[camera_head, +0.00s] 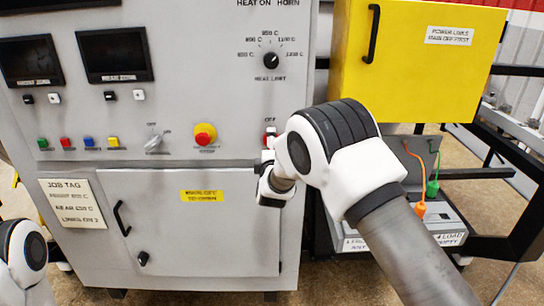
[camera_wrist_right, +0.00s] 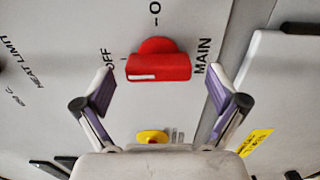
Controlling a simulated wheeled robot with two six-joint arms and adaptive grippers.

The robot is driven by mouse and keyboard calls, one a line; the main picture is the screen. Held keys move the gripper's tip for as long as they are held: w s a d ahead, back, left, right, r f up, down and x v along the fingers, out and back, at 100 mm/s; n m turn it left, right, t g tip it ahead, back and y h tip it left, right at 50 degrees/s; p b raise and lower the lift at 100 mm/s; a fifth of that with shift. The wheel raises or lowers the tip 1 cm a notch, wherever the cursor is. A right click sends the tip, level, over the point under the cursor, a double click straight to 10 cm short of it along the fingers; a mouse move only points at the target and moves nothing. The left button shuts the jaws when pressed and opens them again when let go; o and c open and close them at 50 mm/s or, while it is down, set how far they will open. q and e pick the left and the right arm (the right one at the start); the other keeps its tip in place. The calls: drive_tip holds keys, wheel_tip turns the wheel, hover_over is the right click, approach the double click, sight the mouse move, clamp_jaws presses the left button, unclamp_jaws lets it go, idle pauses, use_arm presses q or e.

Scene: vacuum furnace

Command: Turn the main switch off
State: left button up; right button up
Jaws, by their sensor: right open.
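The main switch shows in the right wrist view as a red knob (camera_wrist_right: 158,68) on a grey panel. Its bar lies across the picture between the words OFF and MAIN, and its white mark is on the half toward OFF. In the head view the red knob (camera_head: 270,132) is partly hidden by my right wrist. My right gripper (camera_wrist_right: 160,82) is open, with one finger on each side of the knob and a visible gap at each side. Whether it touches the knob elsewhere cannot be told. My left gripper is out of view; only part of its arm shows at lower left.
The emergency button (camera_head: 204,135) on its yellow base is left of the switch. A grey selector (camera_head: 155,142) and the heat limit knob (camera_head: 271,60) are on the same panel. A yellow box (camera_head: 420,75) juts out at right, above a bench with orange and green plugs.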

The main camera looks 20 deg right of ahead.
drive_tip(key=v, duration=0.9)
drive_tip(key=shift+s, duration=0.35)
